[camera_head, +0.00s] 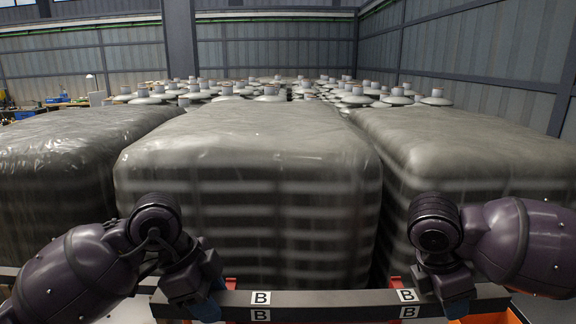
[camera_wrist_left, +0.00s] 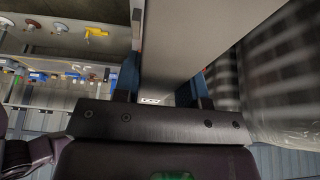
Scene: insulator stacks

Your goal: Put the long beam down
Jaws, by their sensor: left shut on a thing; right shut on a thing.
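The long dark grey beam (camera_head: 335,299) lies level across the bottom of the head view, with white "B" labels near both ends of its middle stretch. My left gripper (camera_head: 205,305) is shut on its left part, and my right gripper (camera_head: 456,303) is shut on its right part. In the left wrist view the beam (camera_wrist_left: 187,38) runs between the two blue fingers of my left gripper (camera_wrist_left: 164,88). The right fingertips are mostly hidden behind the wrist. Whether the beam touches anything beneath it cannot be told.
Wrapped insulator stacks stand just behind the beam: a middle one (camera_head: 250,190), a left one (camera_head: 70,160) and a right one (camera_head: 470,150). Red pieces (camera_head: 395,282) show right behind the beam. An orange part (camera_head: 490,318) shows below it. Many insulators fill the back.

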